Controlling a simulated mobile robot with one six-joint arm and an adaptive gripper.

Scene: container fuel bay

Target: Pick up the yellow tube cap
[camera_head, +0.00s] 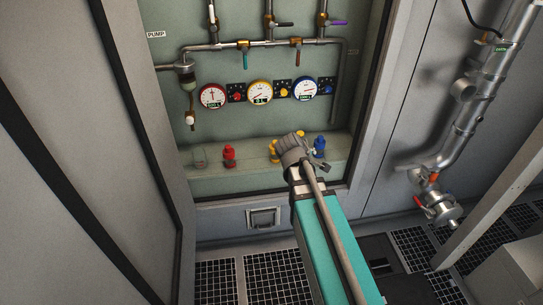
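A yellow fitting (274,151), which looks like the yellow tube cap, stands on the green ledge (213,183) in the wall recess. It is just left of the grey end of my arm, which partly hides it. A smaller yellow bit (300,133) shows behind the top of my wrist; I cannot tell if it belongs to the same thing. My gripper (318,167) is at the end of the teal arm, in front of the ledge and right of the yellow fitting. Its fingers are too small and blocked to tell whether they are open or touch anything.
A red fitting (229,156) stands left and a blue fitting (320,146) right on the same ledge. A clear glass-like piece (199,157) is at far left. Gauges (260,92) and pipes (265,43) are above. The recess has a raised frame (361,110).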

